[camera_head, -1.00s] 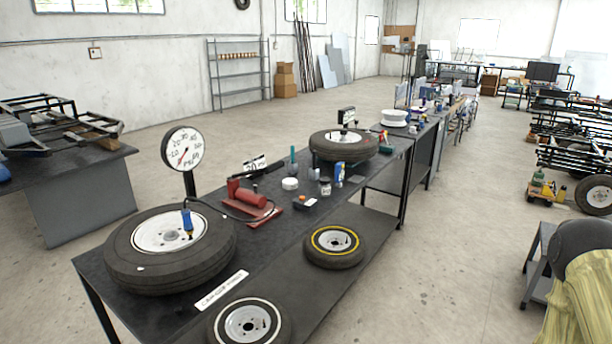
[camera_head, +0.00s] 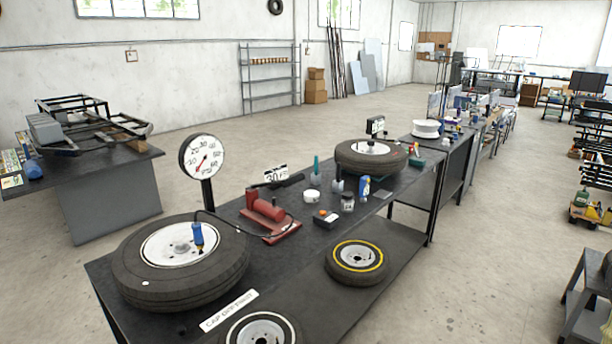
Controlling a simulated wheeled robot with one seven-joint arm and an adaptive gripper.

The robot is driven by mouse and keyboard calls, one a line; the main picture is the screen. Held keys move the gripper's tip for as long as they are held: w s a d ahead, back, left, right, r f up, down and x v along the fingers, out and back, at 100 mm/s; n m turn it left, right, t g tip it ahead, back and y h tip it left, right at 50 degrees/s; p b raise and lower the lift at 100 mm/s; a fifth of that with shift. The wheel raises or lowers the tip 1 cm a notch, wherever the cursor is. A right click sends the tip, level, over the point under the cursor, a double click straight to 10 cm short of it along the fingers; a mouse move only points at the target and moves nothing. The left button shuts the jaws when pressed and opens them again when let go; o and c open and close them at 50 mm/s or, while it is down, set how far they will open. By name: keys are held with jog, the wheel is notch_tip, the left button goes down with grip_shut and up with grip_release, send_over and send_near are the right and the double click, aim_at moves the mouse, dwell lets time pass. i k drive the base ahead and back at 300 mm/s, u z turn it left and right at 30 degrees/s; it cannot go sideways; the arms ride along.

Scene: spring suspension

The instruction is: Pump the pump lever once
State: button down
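The red foot pump (camera_head: 266,214) lies on the black workbench, right of the big tyre. Its red cylinder and flat red base show. A black bar (camera_head: 286,181) behind it, near a small "30" sign (camera_head: 276,174), may be its lever; I cannot tell for sure. A dark hose runs from the pump toward the blue valve fitting (camera_head: 197,234) on the large tyre (camera_head: 180,262). A round pressure gauge (camera_head: 203,156) stands on a post behind the tyre. My gripper is not in view.
The black workbench (camera_head: 301,252) also bears small bottles, a black box (camera_head: 326,219) and a second tyre (camera_head: 370,156). Another table (camera_head: 108,180) stands at left. Open concrete floor (camera_head: 490,250) lies to the right.

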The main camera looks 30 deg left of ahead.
aim_at(286, 182)
jog(key=u, duration=0.25)
jog(key=i, duration=1.25)
jog(key=u, duration=1)
jog(key=i, duration=0.4)
jog(key=u, duration=0.2)
